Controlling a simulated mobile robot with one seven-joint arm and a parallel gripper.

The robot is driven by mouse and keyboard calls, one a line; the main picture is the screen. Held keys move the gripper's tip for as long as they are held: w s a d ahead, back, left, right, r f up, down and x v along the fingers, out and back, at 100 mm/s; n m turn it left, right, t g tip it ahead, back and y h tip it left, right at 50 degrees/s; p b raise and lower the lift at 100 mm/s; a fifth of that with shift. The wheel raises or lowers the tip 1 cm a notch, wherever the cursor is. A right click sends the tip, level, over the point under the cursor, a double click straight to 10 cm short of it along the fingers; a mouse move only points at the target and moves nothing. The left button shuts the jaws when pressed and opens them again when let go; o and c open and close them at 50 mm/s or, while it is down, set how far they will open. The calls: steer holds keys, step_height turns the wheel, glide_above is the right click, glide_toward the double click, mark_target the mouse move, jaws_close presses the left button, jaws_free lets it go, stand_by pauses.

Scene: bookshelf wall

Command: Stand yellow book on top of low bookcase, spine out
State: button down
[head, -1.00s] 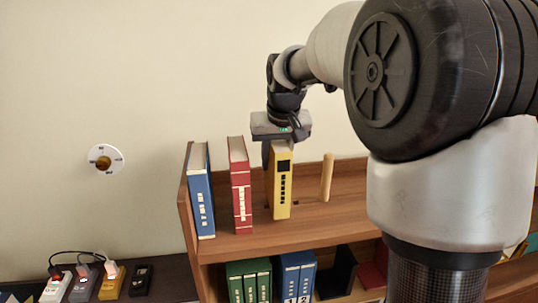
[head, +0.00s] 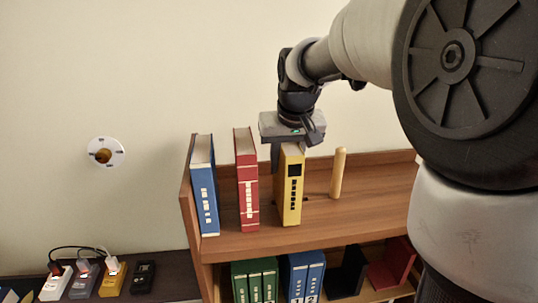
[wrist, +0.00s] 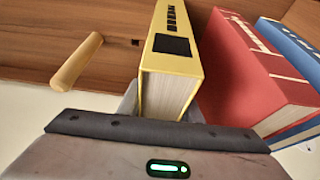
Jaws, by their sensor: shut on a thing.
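The yellow book (head: 290,190) stands upright on the top board of the low bookcase (head: 330,213), its marked spine facing the front. It stands just right of a red book (head: 247,185), with a narrow gap between them. My gripper (head: 289,152) is above the yellow book and shut on its upper part, with a finger showing on its left side. In the wrist view the yellow book (wrist: 172,60) rises from between the fingers, which are mostly hidden. I cannot tell whether its base touches the board.
A blue book (head: 204,190) stands at the bookcase's left end. A wooden peg (head: 338,174) stands right of the yellow book. Green binders (head: 254,281) and blue binders (head: 300,277) fill part of the shelf below. The top board is clear right of the peg.

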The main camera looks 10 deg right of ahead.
steer(key=shift+f, duration=0.15)
steer(key=c, duration=1.3)
jaws_free()
steer(key=shift+o, duration=0.5)
steer(key=shift+f, duration=0.15)
steer(key=p+v, duration=0.1)
steer(key=v, duration=1.6)
steer(key=shift+r+p, duration=0.35)
steer(key=shift+s, duration=0.1)
